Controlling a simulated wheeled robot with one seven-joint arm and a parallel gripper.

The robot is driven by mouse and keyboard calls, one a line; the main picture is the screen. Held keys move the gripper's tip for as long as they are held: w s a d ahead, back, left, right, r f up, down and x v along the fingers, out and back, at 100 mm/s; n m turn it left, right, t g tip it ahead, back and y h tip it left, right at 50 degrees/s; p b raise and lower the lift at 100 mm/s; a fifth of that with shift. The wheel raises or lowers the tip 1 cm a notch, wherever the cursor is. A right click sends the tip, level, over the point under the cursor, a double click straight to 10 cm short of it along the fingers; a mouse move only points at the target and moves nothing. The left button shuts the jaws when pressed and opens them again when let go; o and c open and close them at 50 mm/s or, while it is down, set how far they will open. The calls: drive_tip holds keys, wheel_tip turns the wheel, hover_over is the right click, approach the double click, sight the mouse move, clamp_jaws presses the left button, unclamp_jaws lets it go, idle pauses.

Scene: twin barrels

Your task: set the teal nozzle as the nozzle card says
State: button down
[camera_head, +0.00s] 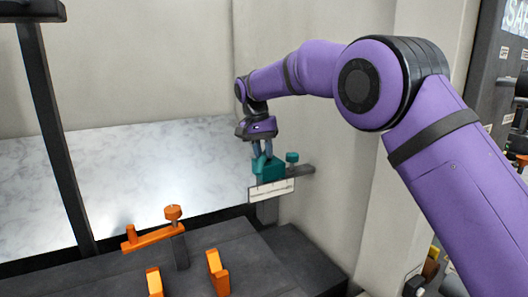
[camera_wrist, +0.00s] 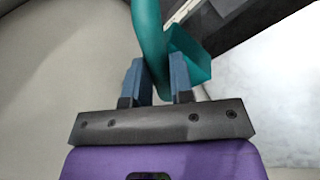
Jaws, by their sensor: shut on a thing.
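The teal nozzle (camera_head: 270,171) sits on a dark bracket at the right end of the bench, with a teal knob (camera_head: 292,157) beside it. My gripper (camera_head: 262,153) reaches down from above and is shut on the upper part of the teal nozzle. In the wrist view my gripper's blue-grey fingers (camera_wrist: 159,72) stand on both sides of a curved teal part of the nozzle (camera_wrist: 148,28), with a wider teal block behind it. A white strip with small marks (camera_head: 271,189) is fixed just below the nozzle; its marks are too small to read.
An orange nozzle assembly (camera_head: 150,238) with an orange knob (camera_head: 172,212) stands on the left of the dark bench (camera_head: 238,246). Two orange blocks (camera_head: 217,272) (camera_head: 154,283) are in front. A dark post (camera_head: 55,130) rises at left. A pale wall (camera_head: 325,170) is close on the right.

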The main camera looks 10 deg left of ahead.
drive_tip(key=c, duration=1)
unclamp_jaws()
drive_tip(key=shift+r, duration=0.15)
drive_tip(key=r, duration=0.3)
drive_tip(key=a+r, duration=0.1)
drive_tip(key=r, duration=0.3)
drive_tip(key=a+r, duration=0.1)
drive_tip(key=r, duration=0.2)
drive_tip(key=shift+w+a+r, duration=0.1)
drive_tip(key=shift+w+r, duration=0.05)
drive_tip(key=shift+r, duration=0.05)
